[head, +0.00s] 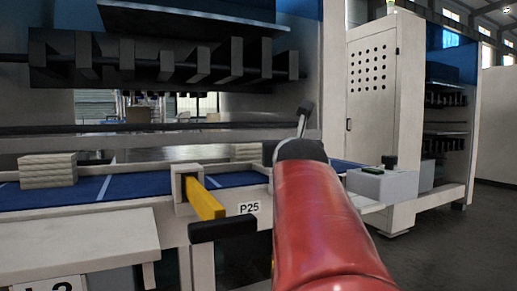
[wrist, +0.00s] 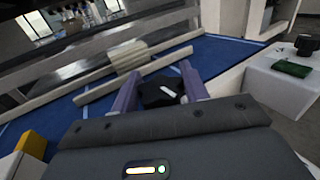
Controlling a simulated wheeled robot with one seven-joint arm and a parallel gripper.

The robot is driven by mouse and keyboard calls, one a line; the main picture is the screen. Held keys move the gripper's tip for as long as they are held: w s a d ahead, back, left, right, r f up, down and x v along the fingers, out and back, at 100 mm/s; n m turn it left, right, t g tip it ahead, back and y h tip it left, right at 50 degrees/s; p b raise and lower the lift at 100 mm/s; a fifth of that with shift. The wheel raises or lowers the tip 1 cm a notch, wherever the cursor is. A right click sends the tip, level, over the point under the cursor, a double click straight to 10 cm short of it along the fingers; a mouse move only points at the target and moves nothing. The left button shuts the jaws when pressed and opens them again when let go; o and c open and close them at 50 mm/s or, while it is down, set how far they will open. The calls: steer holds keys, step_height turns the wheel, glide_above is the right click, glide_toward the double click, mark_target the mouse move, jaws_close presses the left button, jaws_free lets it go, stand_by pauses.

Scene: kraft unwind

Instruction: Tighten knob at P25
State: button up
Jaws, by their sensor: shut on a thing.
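In the wrist view, a black lobed knob (wrist: 158,93) with a white mark on it sits between the two purple fingers of my gripper (wrist: 160,80). The fingers are shut on the knob, one on each side. The knob's stem and mount are hidden. In the head view, a white P25 label (head: 249,208) is on the machine's front rail, just left of my red arm. The knob and my gripper's fingers are hidden behind that arm in the head view.
A yellow bar (head: 204,199) with a black end (head: 222,229) juts out left of the label. Stacked boards (head: 47,169) lie on the blue conveyor bed (head: 115,187). A grey box (head: 384,185) with a green item stands at right. Open floor lies at far right.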

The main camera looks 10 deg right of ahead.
steer(key=shift+r, duration=0.35)
steer(key=o, duration=0.9)
steer(key=shift+s, duration=0.1)
steer(key=shift+o, duration=0.3)
steer(key=shift+f, duration=0.15)
